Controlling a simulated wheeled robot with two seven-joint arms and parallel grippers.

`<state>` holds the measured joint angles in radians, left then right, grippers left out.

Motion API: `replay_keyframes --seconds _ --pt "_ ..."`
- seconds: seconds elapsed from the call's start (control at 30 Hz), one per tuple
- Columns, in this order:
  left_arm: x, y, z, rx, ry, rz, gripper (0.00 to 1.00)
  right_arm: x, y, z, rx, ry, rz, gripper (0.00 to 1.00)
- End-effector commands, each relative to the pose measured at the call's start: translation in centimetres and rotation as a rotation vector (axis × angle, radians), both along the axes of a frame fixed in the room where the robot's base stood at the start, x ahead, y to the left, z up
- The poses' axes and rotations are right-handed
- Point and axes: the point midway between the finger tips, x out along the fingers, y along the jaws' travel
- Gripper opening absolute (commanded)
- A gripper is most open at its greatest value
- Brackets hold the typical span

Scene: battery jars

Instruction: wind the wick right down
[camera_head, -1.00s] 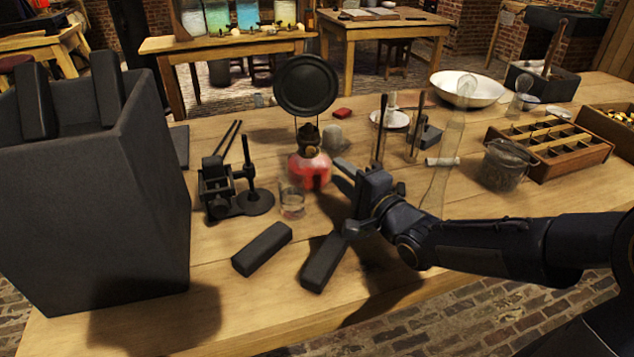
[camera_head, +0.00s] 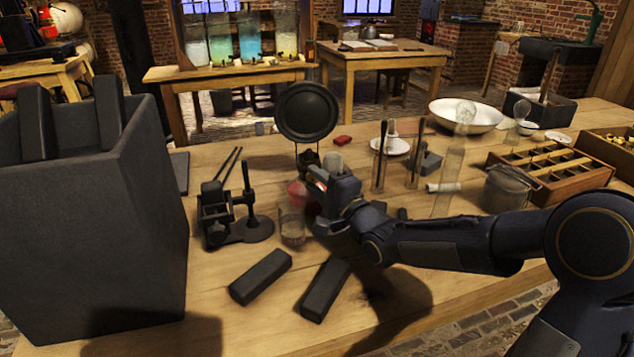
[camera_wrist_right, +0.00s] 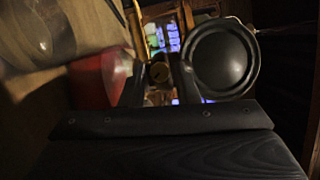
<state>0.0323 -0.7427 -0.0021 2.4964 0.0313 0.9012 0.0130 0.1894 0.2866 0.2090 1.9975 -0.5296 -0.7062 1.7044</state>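The oil lamp with red oil (camera_head: 298,194) stands on the table, a round black reflector (camera_head: 306,111) above it. My right gripper (camera_head: 314,178) is at the burner from the right and hides much of the lamp. In the right wrist view, the gripper's two fingers (camera_wrist_right: 160,85) are apart, with a small round brass knob (camera_wrist_right: 159,72) seen between them. A gap seems to show on each side of it. The reflector (camera_wrist_right: 220,59) and the red oil (camera_wrist_right: 95,80) flank the fingers. The wick itself cannot be made out. My left gripper is not in view.
Two dark bars (camera_head: 260,276) lie in front. A large dark box (camera_head: 90,240) fills the left. A tall glass chimney (camera_head: 449,170) stands beyond my right arm.

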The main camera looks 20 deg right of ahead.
Motion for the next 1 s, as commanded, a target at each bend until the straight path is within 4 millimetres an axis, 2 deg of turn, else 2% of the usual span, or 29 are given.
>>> replay_keyframes --seconds 0.03,0.2,0.57,1.0 --pt "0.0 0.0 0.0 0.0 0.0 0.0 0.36 0.0 0.0 0.0 0.0 0.0 0.0 0.22" --pt "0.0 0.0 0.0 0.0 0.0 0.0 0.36 0.0 0.0 0.0 0.0 0.0 0.0 0.0" --pt "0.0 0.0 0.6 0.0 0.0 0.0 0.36 0.0 0.0 0.2 -0.05 0.009 0.0 0.0" --pt "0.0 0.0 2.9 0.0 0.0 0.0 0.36 0.0 0.1 0.8 -0.379 0.067 0.002 0.0"
